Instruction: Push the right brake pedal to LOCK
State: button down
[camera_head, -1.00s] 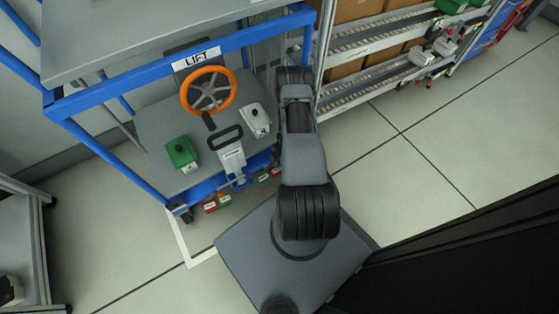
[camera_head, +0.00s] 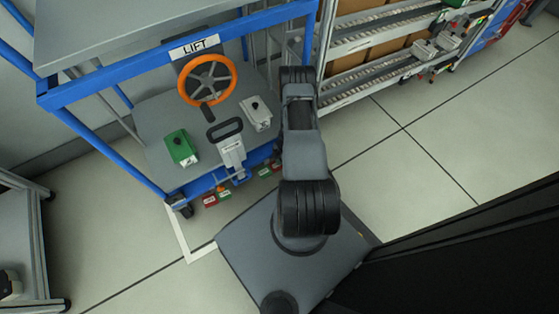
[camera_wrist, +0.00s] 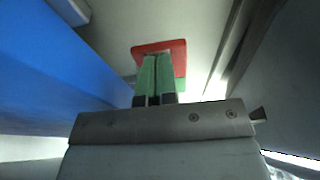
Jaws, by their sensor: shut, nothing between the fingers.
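The lift cart (camera_head: 150,77) stands at upper left with an orange wheel and a "LIFT" sign. Low on its front are two pairs of small red and green pedals. In the wrist view a red pedal plate (camera_wrist: 160,47) lies just beyond my gripper (camera_wrist: 157,58), with a green plate (camera_wrist: 181,84) partly behind the fingers. My gripper is shut and empty, its fingertips overlapping the red plate. I cannot tell whether they touch. My arm hides the gripper in the head view.
The left pedal pair (camera_head: 217,197) sits near the cart's left caster. A blue frame part (camera_wrist: 50,70) is close on the left in the wrist view. A roller rack (camera_head: 375,45) with boxes stands right of the cart. Open floor (camera_head: 400,190) lies to the right.

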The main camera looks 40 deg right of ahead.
notch_tip(320, 180, up, 4)
jog(key=p, duration=0.3)
jog(key=p+v, duration=0.4)
jog(key=v, duration=0.6)
jog(key=shift+d+p, duration=0.35)
